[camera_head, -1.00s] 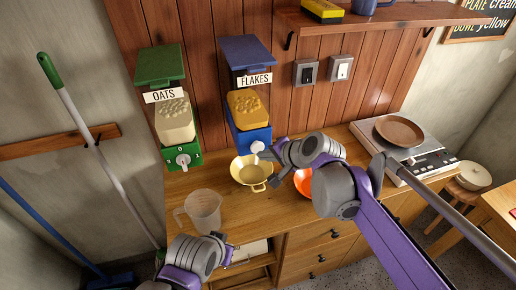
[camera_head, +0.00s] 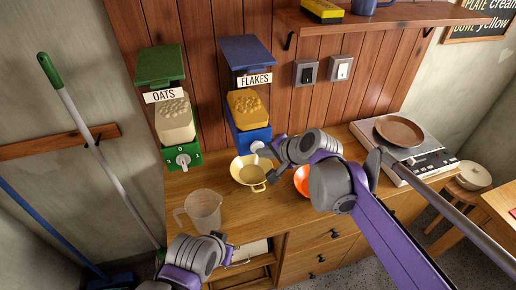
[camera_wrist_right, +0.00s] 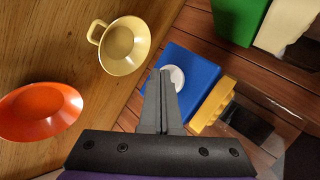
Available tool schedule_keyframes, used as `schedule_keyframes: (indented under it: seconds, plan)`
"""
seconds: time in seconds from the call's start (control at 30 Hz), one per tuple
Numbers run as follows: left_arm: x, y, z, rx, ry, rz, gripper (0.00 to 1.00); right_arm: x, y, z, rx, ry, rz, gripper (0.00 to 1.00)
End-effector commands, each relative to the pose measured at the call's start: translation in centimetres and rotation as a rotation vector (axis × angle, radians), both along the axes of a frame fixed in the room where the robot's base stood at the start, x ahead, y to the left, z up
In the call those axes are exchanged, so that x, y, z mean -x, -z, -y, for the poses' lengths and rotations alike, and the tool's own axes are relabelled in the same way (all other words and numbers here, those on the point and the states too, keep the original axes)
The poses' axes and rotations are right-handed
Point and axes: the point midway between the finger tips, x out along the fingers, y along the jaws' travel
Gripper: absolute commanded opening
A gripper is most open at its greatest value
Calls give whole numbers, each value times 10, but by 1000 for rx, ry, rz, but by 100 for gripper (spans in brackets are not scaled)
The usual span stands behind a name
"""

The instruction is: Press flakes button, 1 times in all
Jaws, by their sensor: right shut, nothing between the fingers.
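The flakes dispenser (camera_head: 248,106) hangs on the wood wall, with a blue lid, a FLAKES label, yellow contents and a blue base. Its white round button (camera_head: 257,146) is on the front of the blue base; it also shows in the right wrist view (camera_wrist_right: 175,77). My right gripper (camera_head: 266,152) is shut and empty, its fingertips at the button's edge; whether they touch it I cannot tell. In the right wrist view the closed fingers (camera_wrist_right: 166,75) overlap the button's left side. My left gripper (camera_head: 228,252) is low at the counter's front; its fingers are too unclear to judge.
A yellow bowl (camera_head: 247,174) stands below the flakes dispenser, with an orange bowl (camera_head: 301,181) to its right. A clear jug (camera_head: 203,211) stands at the counter's left. The green oats dispenser (camera_head: 163,72) hangs to the left. A hotplate with a pan (camera_head: 399,131) is at the right.

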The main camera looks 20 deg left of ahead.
Motion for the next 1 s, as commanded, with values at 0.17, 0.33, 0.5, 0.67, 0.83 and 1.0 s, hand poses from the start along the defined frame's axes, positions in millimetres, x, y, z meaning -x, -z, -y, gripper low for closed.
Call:
schedule_keyframes:
  seconds: [0.17,0.33,0.5,0.67,0.83,1.0]
  plan:
    - [0,0,0,0,0,0,0,-2,0,-1,0,0,0,0]
    - [0,0,0,0,0,0,0,-4,0,-3,0,1,1,0]
    - [0,0,0,0,0,0,0,-5,0,-4,0,1,1,0]
    - [0,-1,0,0,0,1,0,-7,0,-5,-1,1,1,0]
    - [0,-1,0,0,0,1,0,-9,0,-6,-1,1,1,0]
    - [0,-1,0,0,0,1,0,-10,0,-7,-1,1,1,0]
